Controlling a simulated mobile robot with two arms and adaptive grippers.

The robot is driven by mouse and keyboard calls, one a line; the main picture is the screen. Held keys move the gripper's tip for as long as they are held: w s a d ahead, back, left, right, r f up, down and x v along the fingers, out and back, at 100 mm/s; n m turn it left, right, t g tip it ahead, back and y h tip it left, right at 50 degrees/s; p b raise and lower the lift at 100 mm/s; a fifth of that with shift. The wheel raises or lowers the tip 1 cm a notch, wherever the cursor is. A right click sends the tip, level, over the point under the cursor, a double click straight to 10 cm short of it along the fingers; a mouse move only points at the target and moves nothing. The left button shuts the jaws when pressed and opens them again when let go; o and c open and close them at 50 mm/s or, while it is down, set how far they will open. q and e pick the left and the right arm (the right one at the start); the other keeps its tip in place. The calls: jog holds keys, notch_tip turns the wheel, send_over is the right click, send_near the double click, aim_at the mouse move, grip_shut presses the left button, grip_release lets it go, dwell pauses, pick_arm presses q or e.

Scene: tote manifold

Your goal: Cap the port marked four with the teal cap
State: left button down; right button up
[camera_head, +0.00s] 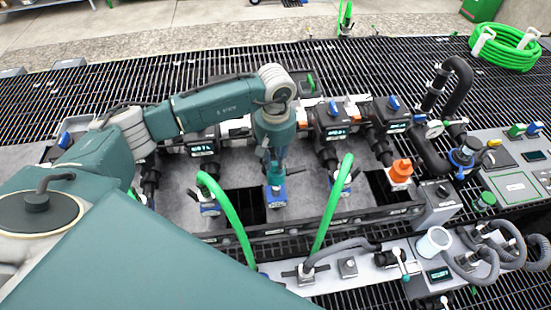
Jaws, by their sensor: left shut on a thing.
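My left gripper (274,170) points straight down over the middle of the manifold. It is shut on the teal cap (275,175), which shows only as a small piece between the fingers. Directly below is a port with a blue base (276,195); I cannot tell whether the cap touches it. The port numbers are too small to read, so I cannot tell which one is marked four. An orange cap (400,170) covers the port at the right end. My right gripper is not in view.
Green hoses (232,218) (332,203) rise from the ports on both sides of my gripper. Black valve units with small displays (336,133) stand behind. A front rail carries grey hoses (340,253). A control panel (517,185) and a coiled green hose (505,48) are at right.

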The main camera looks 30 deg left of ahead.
pick_arm(q)
jog(key=shift+f, duration=0.75)
notch_tip(320, 180, down, 7)
jog(key=b, duration=0.7)
jog(key=shift+r, duration=0.1)
jog(key=c, duration=1.5)
grip_release()
notch_tip(320, 180, up, 12)
jog(key=shift+r, duration=0.1)
